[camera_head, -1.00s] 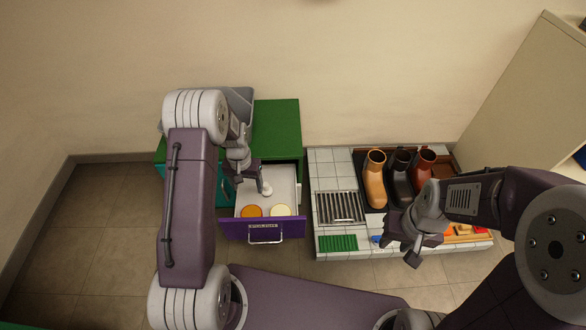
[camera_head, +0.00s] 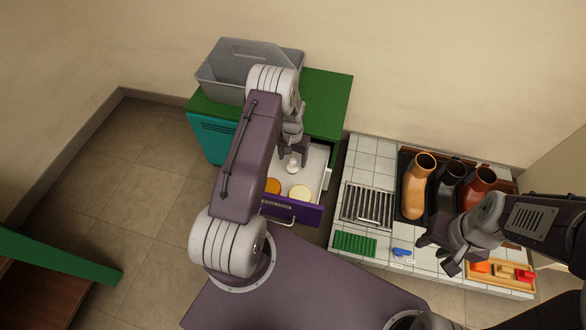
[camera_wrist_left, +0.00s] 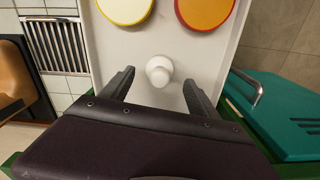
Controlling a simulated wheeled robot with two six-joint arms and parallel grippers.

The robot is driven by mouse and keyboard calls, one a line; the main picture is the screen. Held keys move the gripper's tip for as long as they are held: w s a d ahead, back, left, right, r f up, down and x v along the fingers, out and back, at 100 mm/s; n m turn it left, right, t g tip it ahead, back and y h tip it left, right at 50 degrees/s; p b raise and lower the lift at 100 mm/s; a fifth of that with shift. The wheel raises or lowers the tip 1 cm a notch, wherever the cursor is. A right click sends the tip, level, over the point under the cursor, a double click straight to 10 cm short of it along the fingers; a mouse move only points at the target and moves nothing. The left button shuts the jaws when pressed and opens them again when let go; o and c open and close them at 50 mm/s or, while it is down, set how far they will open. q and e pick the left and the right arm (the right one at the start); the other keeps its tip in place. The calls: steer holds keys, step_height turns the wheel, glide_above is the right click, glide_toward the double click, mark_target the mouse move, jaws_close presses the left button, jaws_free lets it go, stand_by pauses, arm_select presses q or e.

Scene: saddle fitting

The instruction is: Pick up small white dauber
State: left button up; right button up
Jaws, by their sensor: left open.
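The small white dauber (camera_head: 292,166) stands in the open purple-fronted drawer (camera_head: 318,160), behind two round tins. In the left wrist view the dauber (camera_wrist_left: 159,70) shows as a round white knob on the drawer's pale floor. My left gripper (camera_head: 294,158) is over the drawer, open, and its two fingers (camera_wrist_left: 158,84) lie either side of the dauber in the picture, with gaps on both sides. I cannot tell how high the fingertips are above it. My right gripper (camera_head: 440,258) hangs over the tiled bench at the right, its jaws apart and nothing visible between them.
An orange tin (camera_head: 273,186) and a cream tin (camera_head: 300,192) lie near the drawer front. A grey caddy (camera_head: 225,68) stands on the green cabinet top (camera_head: 330,95). The tiled bench (camera_head: 370,150) holds a metal grate (camera_head: 367,204), a green mat (camera_head: 354,244) and several boots (camera_head: 417,185).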

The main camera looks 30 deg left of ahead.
mark_target(293, 160)
arm_select(q)
step_height(293, 160, down, 4)
steer(key=shift+d+b, duration=0.1)
steer(key=shift+b, duration=0.75)
steer(key=shift+r, duration=0.15)
arm_select(e)
step_height(293, 160, down, 3)
steer(key=shift+r, duration=0.2)
